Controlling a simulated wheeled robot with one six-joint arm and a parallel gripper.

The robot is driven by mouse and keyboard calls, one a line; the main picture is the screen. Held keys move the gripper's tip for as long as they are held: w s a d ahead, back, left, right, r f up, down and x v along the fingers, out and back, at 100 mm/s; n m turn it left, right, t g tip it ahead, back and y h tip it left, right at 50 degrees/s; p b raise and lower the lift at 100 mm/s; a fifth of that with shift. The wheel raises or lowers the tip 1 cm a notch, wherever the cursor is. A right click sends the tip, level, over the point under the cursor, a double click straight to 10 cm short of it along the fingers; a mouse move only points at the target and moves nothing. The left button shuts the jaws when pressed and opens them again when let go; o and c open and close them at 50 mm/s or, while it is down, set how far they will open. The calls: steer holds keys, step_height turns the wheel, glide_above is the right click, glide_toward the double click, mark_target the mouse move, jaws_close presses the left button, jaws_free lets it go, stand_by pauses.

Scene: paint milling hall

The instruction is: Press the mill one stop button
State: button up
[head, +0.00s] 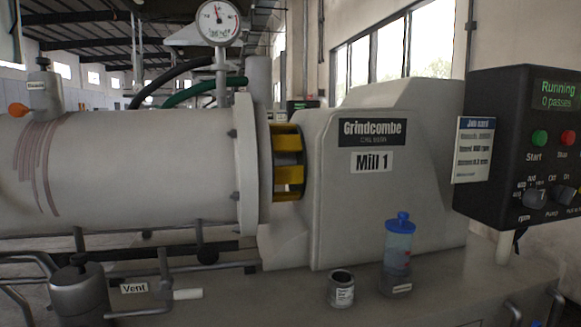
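The red stop button (568,137) is on the black control box (510,115) at the right edge of the head view, with a "Stop" label below it. A green button (539,138) labelled "Start" sits just left of it. The box's display (557,95) reads "Running, 0 passes". The grey mill housing (375,185) beside the box carries a "Mill 1" label (371,161). The right end of the box is cut off by the picture edge. My gripper is not in view.
A small tin (341,290) and a clear bottle with a blue lid (397,255) stand on the ledge below the housing. A card (473,150) hangs at the box's left side. Two knobs (534,197) (564,194) sit below the buttons. A horizontal cylinder (120,170) fills the left.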

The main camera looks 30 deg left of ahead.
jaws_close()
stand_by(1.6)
